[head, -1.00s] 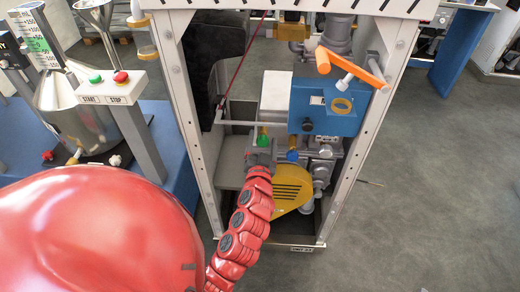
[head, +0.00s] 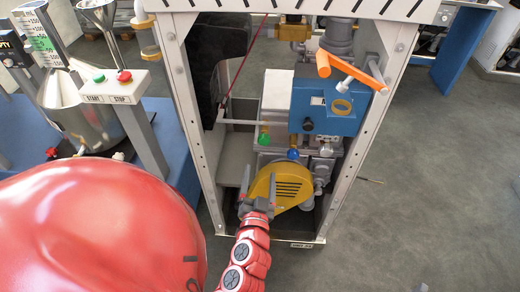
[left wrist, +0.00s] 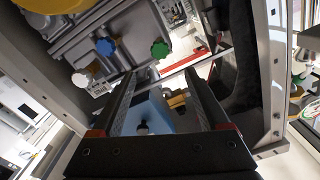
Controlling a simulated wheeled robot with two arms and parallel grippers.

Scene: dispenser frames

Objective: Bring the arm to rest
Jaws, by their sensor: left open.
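My left arm comes up from the bottom of the head view. Its gripper (head: 257,187) is open and empty, in front of the yellow slotted cover (head: 277,188) low in the metal frame (head: 192,110). Whether it touches the cover cannot be told. In the left wrist view the two fingers of the gripper (left wrist: 163,85) stand apart with nothing between them. The green knob (head: 264,140) and blue knob (head: 293,154) are clear of the fingers; both also show in the wrist view, green (left wrist: 159,49) and blue (left wrist: 104,46). My right gripper is not visible.
The frame's posts stand on both sides of my gripper. A blue box (head: 327,105) with an orange handle (head: 352,70) is above right. A START/STOP panel (head: 111,85) stands at left. Open grey floor (head: 430,190) lies at right.

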